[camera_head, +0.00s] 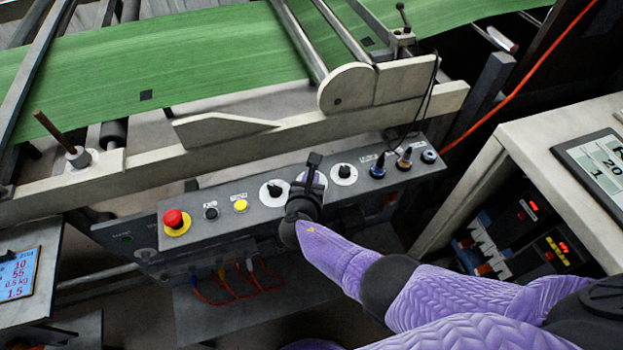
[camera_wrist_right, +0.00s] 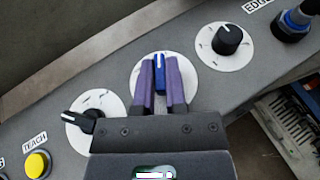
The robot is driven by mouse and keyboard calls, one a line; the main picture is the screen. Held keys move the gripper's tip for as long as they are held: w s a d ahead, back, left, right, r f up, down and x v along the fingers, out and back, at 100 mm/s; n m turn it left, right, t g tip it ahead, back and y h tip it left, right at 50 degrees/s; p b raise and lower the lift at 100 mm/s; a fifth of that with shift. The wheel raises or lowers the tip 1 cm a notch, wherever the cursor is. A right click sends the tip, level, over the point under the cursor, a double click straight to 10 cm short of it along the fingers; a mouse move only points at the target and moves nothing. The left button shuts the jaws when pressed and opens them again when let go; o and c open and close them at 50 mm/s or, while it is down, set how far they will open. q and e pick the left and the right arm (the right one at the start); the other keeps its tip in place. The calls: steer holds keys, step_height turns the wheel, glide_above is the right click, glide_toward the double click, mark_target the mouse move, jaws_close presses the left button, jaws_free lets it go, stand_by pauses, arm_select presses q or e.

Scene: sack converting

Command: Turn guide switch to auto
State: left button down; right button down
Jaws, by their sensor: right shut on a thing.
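A control panel (camera_head: 215,222) carries three rotary switches on white round plates. The middle switch has a blue knob (camera_wrist_right: 160,60) on a white plate (camera_wrist_right: 138,72), and its pointer points up in the right wrist view. My right gripper (camera_wrist_right: 161,78) is shut on this blue knob, one purple finger on each side. In the head view my right gripper (camera_head: 313,165) covers most of this switch. The left switch (camera_wrist_right: 84,121) and the right switch (camera_wrist_right: 227,40) have black knobs. I cannot read a guide label. My left gripper is not in view.
A red emergency button (camera_head: 173,219), a black button (camera_head: 211,213) and a yellow TEACH button (camera_head: 240,205) sit left of the switches. Several cabled connectors (camera_head: 378,167) stand to the right. A pale machine rail (camera_head: 230,150) and green web (camera_head: 180,60) lie behind.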

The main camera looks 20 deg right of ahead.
steer(key=shift+r+m+g+h, duration=0.1)
steer(key=shift+m+g+h, duration=0.2)
steer(key=shift+m+h, duration=0.1)
steer(key=c, duration=0.7)
jaws_free()
steer(key=p+v, duration=0.5)
steer(key=v, duration=0.5)
